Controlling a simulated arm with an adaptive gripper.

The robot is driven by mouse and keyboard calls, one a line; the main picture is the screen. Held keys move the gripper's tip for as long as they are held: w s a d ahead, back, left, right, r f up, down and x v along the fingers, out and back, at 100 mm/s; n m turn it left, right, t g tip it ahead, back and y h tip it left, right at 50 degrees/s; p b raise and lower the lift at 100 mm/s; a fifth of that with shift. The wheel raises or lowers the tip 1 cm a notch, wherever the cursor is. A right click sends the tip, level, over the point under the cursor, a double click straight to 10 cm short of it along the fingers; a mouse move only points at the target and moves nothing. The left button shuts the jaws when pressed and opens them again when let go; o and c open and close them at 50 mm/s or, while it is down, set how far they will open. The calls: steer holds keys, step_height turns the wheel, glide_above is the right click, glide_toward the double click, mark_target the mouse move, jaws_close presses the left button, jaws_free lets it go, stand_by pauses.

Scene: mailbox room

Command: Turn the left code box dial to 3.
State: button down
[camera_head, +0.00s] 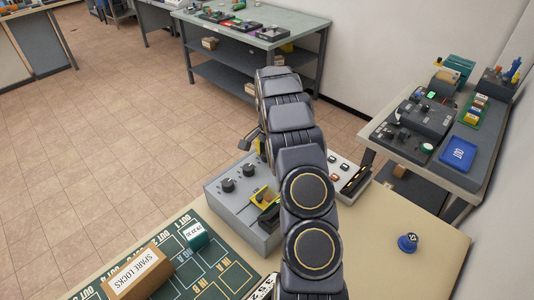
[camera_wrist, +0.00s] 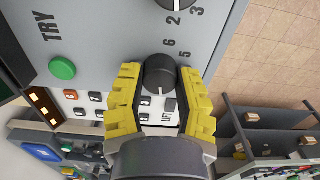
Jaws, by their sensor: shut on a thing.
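The grey code box (camera_head: 235,212) stands on the near table in the head view, with two black dials, one nearer (camera_head: 228,186) and one farther (camera_head: 249,170), on its top. In the wrist view my gripper (camera_wrist: 160,82) has its yellow fingers on both sides of a black dial (camera_wrist: 160,72) and is shut on it. A white pointer line shows on the dial's lower part. The numbers 6 and 5 are printed near it. Another dial (camera_wrist: 174,3) is cut off at the top edge, beside 2 and 3. I cannot tell which dial is the left one.
A green button (camera_wrist: 62,68) sits beside the TRY label. A box labelled SPARE LOCKS (camera_head: 138,272) and a teal block (camera_head: 196,237) are on the marked green mat. A blue knob-like piece (camera_head: 407,242) stands at right on bare tabletop. My arm hides part of the table.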

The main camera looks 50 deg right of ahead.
steer(key=n, duration=0.3)
steer(key=shift+f+n, duration=0.1)
steer(key=shift+n, duration=2.1)
steer(key=c, duration=0.6)
jaws_free()
steer(key=shift+c, duration=0.2)
